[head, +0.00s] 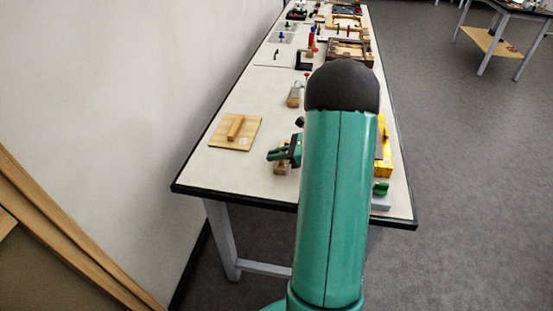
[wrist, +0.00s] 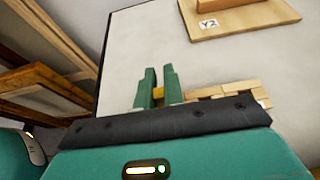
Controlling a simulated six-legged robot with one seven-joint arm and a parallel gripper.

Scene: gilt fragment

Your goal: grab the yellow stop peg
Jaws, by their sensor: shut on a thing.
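My gripper (wrist: 159,78) shows its two green fingers in the wrist view, shut on a small yellow piece, the yellow stop peg (wrist: 158,93). Only a little of the peg shows between the fingers; the rest is hidden. In the head view my gripper (head: 279,153) is low over the near part of the long table, above a small wooden block (head: 281,169). The peg cannot be made out in the head view. In the wrist view light wooden blocks (wrist: 228,91) lie just right of the fingers.
A wooden board with a handle (head: 235,132) lies left of my gripper on the white table (head: 218,165). A padlock-like item on a block (head: 295,95) stands behind. A yellow piece (head: 386,150) is partly hidden behind my arm. Many items fill the far end.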

